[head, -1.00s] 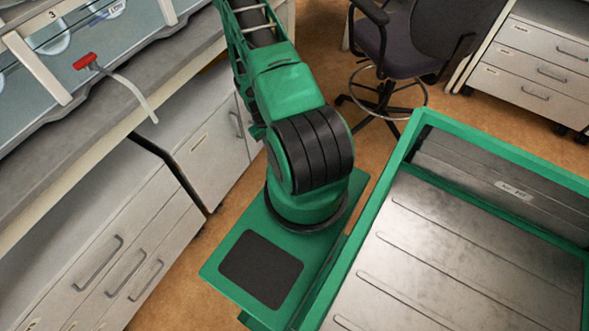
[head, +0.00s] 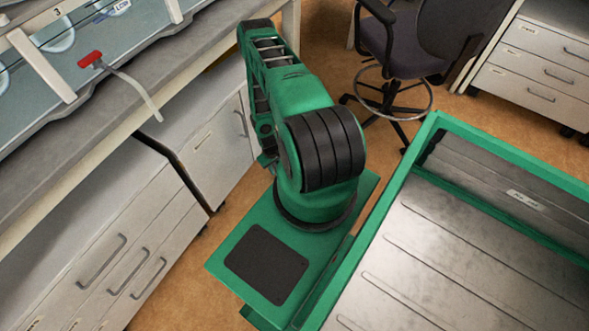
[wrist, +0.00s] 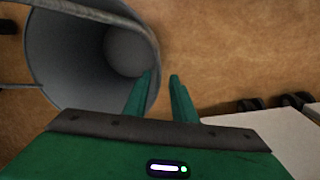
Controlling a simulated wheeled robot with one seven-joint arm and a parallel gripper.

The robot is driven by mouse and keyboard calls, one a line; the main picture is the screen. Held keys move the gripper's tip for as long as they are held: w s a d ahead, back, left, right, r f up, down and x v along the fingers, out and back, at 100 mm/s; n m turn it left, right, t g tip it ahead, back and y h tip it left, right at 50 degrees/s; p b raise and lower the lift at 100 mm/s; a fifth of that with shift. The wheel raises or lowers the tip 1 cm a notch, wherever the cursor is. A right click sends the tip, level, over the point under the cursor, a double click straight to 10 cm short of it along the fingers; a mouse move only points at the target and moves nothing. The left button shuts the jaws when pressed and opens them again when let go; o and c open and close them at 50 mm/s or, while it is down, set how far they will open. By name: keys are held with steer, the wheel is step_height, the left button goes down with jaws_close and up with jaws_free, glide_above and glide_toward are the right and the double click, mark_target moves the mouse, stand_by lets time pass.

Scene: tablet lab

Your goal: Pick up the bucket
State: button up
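I cannot tell whether either finger touches the rim. The bucket and my gripper do not show in the head view.
Brown floor (wrist: 225,55) lies open right of the bucket. A white cabinet (wrist: 262,126) on dark casters is at the wrist view's right. In the head view, drawer units (head: 105,255) under a bench line the left, and an office chair (head: 400,65) stands at the back.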

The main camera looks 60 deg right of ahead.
steer(key=shift+d+f, duration=0.25)
steer(key=shift+f, duration=1)
steer(key=shift+d+f, duration=0.25)
steer(key=shift+f, duration=1)
jaws_close()
